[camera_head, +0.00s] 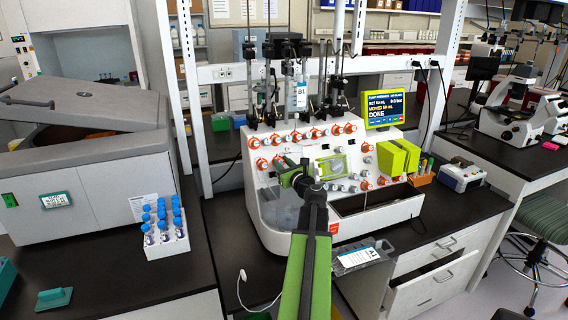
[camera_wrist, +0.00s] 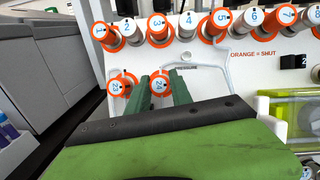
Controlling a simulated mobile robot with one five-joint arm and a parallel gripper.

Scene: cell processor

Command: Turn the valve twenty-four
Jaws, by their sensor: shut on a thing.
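Valve twenty-four (camera_wrist: 160,83) is a round knob with an orange rim and a white face numbered 24, in the lower row of the cell processor's panel in the wrist view. My gripper (camera_wrist: 160,92) has its two green fingers on either side of this knob, closed on it. Valve twenty-three (camera_wrist: 122,84), also orange-rimmed, sits just left of the left finger. In the head view my gripper (camera_head: 285,178) is at the left part of the cell processor (camera_head: 270,215), and my arm hides part of the panel there.
An upper row of numbered valves, including valve three (camera_wrist: 157,26), runs above. Beside it is printed "ORANGE = SHUT". A screen (camera_head: 383,108) reads DONE. A green block (camera_head: 392,158) stands right of the panel. A rack of blue-capped tubes (camera_head: 165,240) is at left.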

